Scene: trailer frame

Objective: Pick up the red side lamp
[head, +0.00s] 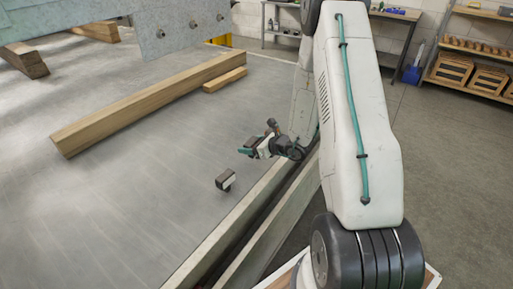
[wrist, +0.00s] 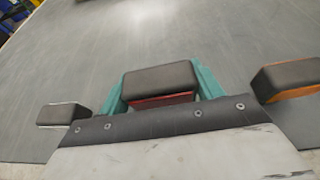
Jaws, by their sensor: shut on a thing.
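The red side lamp (wrist: 163,99) is a small block with a dark top and a red face, seen in the middle of the wrist view. My gripper (wrist: 160,83) is shut on it, with one teal finger at each side. In the head view my gripper (head: 255,147) is over the grey deck near its right edge, with the dark top of the red lamp (head: 251,142) between the fingers. I cannot tell whether the lamp touches the deck.
A white-faced dark lamp (head: 225,180) stands nearer on the deck, left of the gripper in the wrist view (wrist: 63,115). An orange-sided lamp (wrist: 288,81) stands to the right. Wooden beams (head: 150,103) lie farther left. A raised rail (head: 235,225) borders the grey deck (head: 120,200).

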